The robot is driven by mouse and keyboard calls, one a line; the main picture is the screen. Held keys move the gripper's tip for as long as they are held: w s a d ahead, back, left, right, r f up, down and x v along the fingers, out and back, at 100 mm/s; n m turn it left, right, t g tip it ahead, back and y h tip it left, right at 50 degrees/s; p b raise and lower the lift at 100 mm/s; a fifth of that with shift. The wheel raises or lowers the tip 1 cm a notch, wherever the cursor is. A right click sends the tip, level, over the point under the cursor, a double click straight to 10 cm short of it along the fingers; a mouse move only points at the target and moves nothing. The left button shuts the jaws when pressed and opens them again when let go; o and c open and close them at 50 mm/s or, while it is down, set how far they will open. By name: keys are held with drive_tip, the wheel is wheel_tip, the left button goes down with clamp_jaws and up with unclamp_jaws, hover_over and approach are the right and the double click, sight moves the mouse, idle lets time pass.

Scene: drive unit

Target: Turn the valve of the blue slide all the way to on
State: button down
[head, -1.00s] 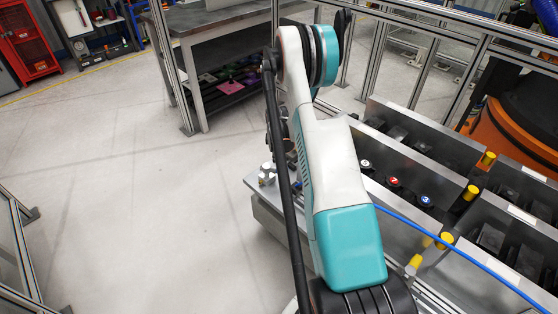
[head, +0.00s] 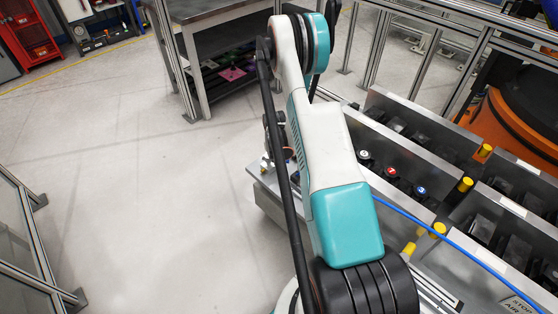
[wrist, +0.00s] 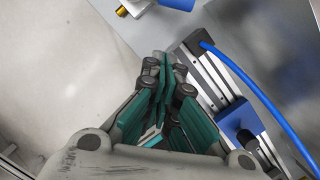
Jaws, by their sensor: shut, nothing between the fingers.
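In the wrist view my gripper (wrist: 165,68) has its green-padded fingers together, with nothing between them. A blue block (wrist: 240,118) with a dark knob sits on a silver rail to the right of the fingers. A blue hose (wrist: 245,78) curves past it. At the top edge, apart from the fingertips, are a brass-ended fitting (wrist: 124,8) and a blue part (wrist: 178,4), both cut off. I cannot tell whether either is the valve, nor its setting.
A metal unit with several bays and yellow caps (head: 466,184) stands to the right of my arm. Numbered knobs (head: 392,171) sit on it. A workbench (head: 215,12) stands behind, and framed panels (head: 40,245) stand at the left. The floor between is clear.

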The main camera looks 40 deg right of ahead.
drive_tip(key=w+d+f+b, duration=0.3)
drive_tip(key=d+f+b, duration=0.1)
drive_tip(key=f, duration=0.6)
drive_tip(key=shift+w+d+b, duration=0.3)
drive_tip(key=shift+d+b, duration=0.1)
drive_tip(key=shift+b, duration=0.05)
